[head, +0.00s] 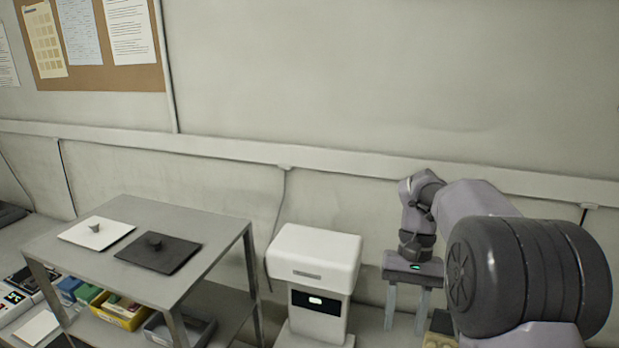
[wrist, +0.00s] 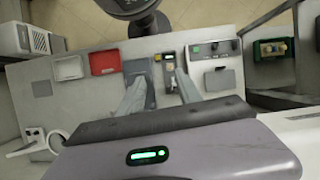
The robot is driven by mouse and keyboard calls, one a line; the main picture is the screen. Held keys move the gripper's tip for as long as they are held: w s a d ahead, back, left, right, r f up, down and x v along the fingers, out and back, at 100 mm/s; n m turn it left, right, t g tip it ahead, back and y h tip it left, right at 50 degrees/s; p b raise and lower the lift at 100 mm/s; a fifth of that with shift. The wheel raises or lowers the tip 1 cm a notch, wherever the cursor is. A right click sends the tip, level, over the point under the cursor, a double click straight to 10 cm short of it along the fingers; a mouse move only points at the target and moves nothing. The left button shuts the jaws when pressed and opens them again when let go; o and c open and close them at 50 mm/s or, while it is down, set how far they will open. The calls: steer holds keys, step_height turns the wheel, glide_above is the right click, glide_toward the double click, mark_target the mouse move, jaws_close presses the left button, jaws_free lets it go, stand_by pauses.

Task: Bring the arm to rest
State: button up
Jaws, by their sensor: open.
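My arm (head: 470,200) is raised at the right of the head view, bent with its wrist pointing down. My gripper (head: 404,326) hangs at its end, with two pale fingers apart and nothing between them. In the wrist view my gripper (wrist: 161,78) also shows its fingers spread, above a pale bench top (wrist: 100,95). The fingers partly cover small items on that bench. I cannot tell how high above it they are.
A grey rack (head: 185,225) at left holds a white plate (head: 90,233) and a dark plate (head: 165,254). A white machine (head: 315,262) stands between rack and gripper. The wrist view shows a red tray (wrist: 105,62) and a control box (wrist: 213,50) on the bench.

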steer(key=s+a+f+t+b, duration=0.2)
steer(key=s+t+b, duration=0.1)
steer(key=s, duration=0.3)
steer(key=s+a+f+m+t+b, duration=0.1)
steer(key=s+a+f+t+b, duration=0.1)
steer(key=s, duration=0.5)
steer(key=s+a+f+t+b, duration=0.2)
steer(key=s+a+t+b, duration=0.2)
steer(key=s+t+b, duration=0.1)
steer(key=shift+s+a+m+y+b, duration=0.2)
steer(key=shift+s+m+y+b, duration=0.2)
steer(key=shift+s+b, duration=0.5)
steer(key=shift+s, duration=0.15)
steer(key=shift+d, duration=0.2)
